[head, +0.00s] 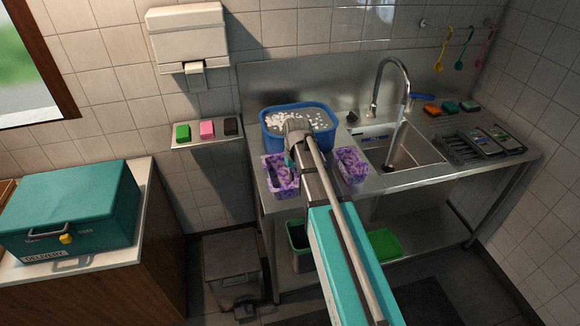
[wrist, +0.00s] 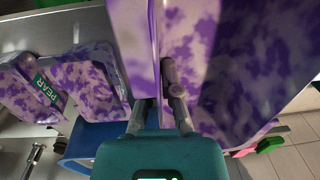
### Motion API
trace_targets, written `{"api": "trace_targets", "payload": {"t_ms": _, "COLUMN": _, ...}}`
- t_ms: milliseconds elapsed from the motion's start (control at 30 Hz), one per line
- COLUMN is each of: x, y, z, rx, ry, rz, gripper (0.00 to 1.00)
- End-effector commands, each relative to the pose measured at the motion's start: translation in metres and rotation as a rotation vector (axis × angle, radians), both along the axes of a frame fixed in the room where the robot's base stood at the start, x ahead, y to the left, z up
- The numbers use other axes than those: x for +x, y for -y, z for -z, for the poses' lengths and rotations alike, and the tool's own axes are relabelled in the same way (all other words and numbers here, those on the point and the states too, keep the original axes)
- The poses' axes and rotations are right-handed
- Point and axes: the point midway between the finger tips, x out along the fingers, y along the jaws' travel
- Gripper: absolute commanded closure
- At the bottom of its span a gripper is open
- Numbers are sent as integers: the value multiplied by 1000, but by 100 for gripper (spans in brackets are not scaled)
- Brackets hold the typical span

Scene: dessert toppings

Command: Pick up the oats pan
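A purple-and-white mottled pan (head: 281,182) is at the counter's front left, below the blue tub. My gripper (head: 289,163) is at this pan, and my arm covers part of it. In the wrist view the pan (wrist: 215,70) fills the middle and right, and my gripper's fingers (wrist: 160,100) are at its wall, one to each side of the rim line. Whether they press on the wall is unclear. No label shows on this pan. A second mottled pan (head: 351,165) stands to the right; in the wrist view it (wrist: 90,85) bears the label PEAR.
A blue tub (head: 298,113) with white bits stands behind the pans. The sink (head: 402,150) with running tap is right of them. Sponges lie on a wall shelf (head: 205,134). A teal delivery box (head: 70,205) sits on the left counter.

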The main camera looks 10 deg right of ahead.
Motion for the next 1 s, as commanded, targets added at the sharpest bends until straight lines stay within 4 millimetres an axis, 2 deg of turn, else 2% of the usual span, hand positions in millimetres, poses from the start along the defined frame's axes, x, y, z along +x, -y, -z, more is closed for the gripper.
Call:
{"api": "trace_targets", "payload": {"t_ms": 33, "x": -12, "y": -1, "z": -7, "rx": 0, "ry": 0, "rz": 0, "gripper": 100}}
{"api": "trace_targets", "payload": {"t_ms": 100, "x": -20, "y": -1, "z": -10, "rx": 0, "ry": 0, "rz": 0, "gripper": 100}}
{"api": "trace_targets", "payload": {"t_ms": 300, "x": -35, "y": -1, "z": -16, "rx": 0, "ry": 0, "rz": 0, "gripper": 100}}
{"api": "trace_targets", "payload": {"t_ms": 1000, "x": -38, "y": -2, "z": -17, "rx": 0, "ry": 0, "rz": 0, "gripper": 100}}
